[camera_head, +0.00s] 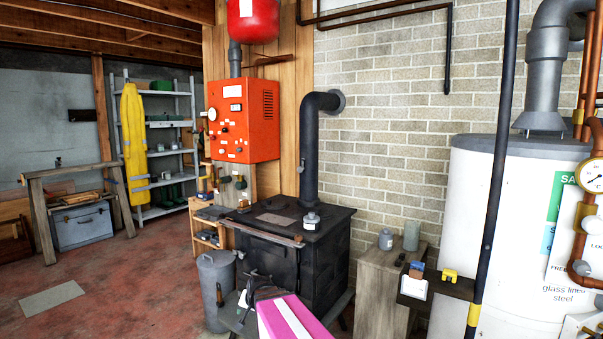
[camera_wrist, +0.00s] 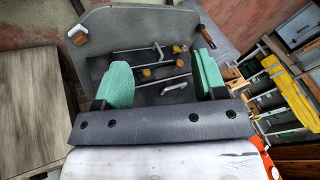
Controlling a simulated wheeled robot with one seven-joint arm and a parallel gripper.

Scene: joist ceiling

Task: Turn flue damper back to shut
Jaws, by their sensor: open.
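The black flue pipe (camera_head: 311,150) rises from the top of the dark stove (camera_head: 270,262) and bends into the brick wall in the head view. A small light-tipped handle (camera_head: 300,168) sticks out on the pipe's left side, apparently the flue damper's; its exact angle is too small to tell. My gripper (camera_wrist: 162,72) shows in the wrist view with its two green-padded fingers wide apart and nothing between them. It is away from the damper handle, which I cannot make out in the wrist view.
A small grey canister (camera_head: 311,221) stands on the stove top near the pipe. An orange boiler (camera_head: 243,121) hangs behind on the left. A grey bin (camera_head: 216,290) stands left of the stove. A wooden stand (camera_head: 383,290) and a white tank (camera_head: 497,225) are on the right. The red floor at left has free room.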

